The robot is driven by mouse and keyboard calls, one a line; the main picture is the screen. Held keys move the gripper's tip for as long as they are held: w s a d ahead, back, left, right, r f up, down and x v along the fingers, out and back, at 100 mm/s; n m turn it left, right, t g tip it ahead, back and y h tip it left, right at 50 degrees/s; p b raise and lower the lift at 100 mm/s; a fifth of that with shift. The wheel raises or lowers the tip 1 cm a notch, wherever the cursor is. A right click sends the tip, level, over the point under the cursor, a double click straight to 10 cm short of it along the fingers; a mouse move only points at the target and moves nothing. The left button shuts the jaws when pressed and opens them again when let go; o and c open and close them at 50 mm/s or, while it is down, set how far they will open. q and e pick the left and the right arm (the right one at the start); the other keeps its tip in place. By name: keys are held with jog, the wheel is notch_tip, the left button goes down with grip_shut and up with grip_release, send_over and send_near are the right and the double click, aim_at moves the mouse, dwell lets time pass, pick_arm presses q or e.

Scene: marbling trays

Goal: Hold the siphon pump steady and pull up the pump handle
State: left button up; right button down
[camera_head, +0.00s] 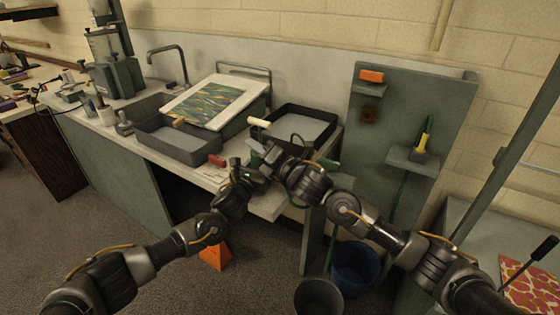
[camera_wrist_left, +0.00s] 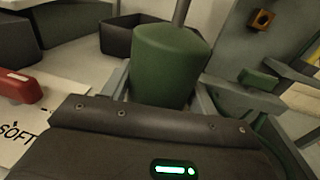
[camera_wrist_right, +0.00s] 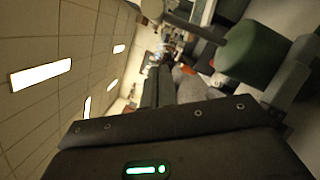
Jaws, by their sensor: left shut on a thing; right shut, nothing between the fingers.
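The siphon pump (camera_wrist_left: 170,65) has a green cylindrical body, and a thin shaft (camera_wrist_left: 181,12) rises from its top in the left wrist view. My left gripper (camera_head: 252,168) is shut on the pump body, with a finger on each side, and the pump looks upright. The pale pump handle (camera_head: 259,122) shows above the grippers in the head view. My right gripper (camera_head: 273,152) is shut and empty beside the pump. The right wrist view shows the green body (camera_wrist_right: 255,50) right of the fingers. In the head view the arms hide most of the body.
A dark tray (camera_head: 293,122) stands behind the pump, and another tray (camera_head: 178,140) is to the left below a marbled sheet (camera_head: 213,100). A red block (camera_head: 216,160) lies on the counter. A grey-green panel (camera_head: 410,110) stands at the right. Bins (camera_head: 355,265) stand on the floor.

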aim_at(247, 119)
jog(key=c, duration=2.1)
grip_release()
jog(key=v, duration=0.9)
jog(key=shift+s+d+r, duration=0.1)
jog(key=shift+d, duration=0.35)
jog(key=shift+c, duration=0.2)
jog(key=shift+o, duration=1.2)
jog(key=shift+r, duration=0.3)
jog(key=o, duration=0.6)
jog(key=w+r+n, duration=0.1)
jog(key=w+d+r+n, duration=0.1)
jog(key=r, duration=0.1)
jog(key=w+d+r+n, duration=0.1)
jog(key=r, duration=0.1)
jog(key=shift+w+r, duration=0.25)
jog(key=shift+w, duration=0.15)
jog(key=w+n+g, duration=0.1)
jog(key=n, duration=0.3)
jog(key=w+d+f+n+g+y, duration=0.1)
jog(key=n, duration=0.3)
jog(key=w+d+f+n+g, duration=0.1)
jog(key=n+g, duration=0.1)
jog(key=n, duration=0.3)
jog(key=x, duration=1.2)
jog(key=shift+r, duration=0.15)
jog(key=shift+s, duration=0.1)
